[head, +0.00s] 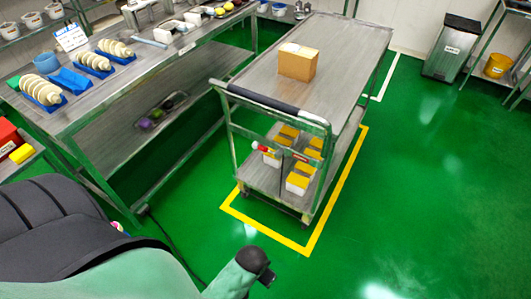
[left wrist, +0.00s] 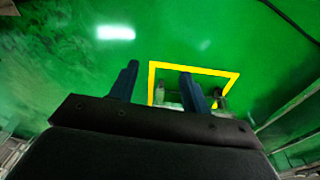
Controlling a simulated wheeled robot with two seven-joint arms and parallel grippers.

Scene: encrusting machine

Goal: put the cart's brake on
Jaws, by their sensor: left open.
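The metal cart (head: 345,40) stands inside a yellow floor outline in the head view, its black-gripped handle (head: 270,101) facing me. A small red-and-white part (head: 263,148), which looks like a lever, sticks out to the left below the handle. I cannot tell whether it is the brake or how it is set. My left gripper (left wrist: 158,70) is open and empty in the left wrist view, its two dark blue fingers apart over green floor. Its fingers are not clearly seen in the head view. My right gripper is not in view.
A cardboard box (head: 298,63) sits on the cart's top, and several yellow-topped tubs are below. A long steel table (head: 150,75) with blue trays stands left of the cart. A grey bin (head: 452,48) stands at the back right. The floor right of the cart is clear.

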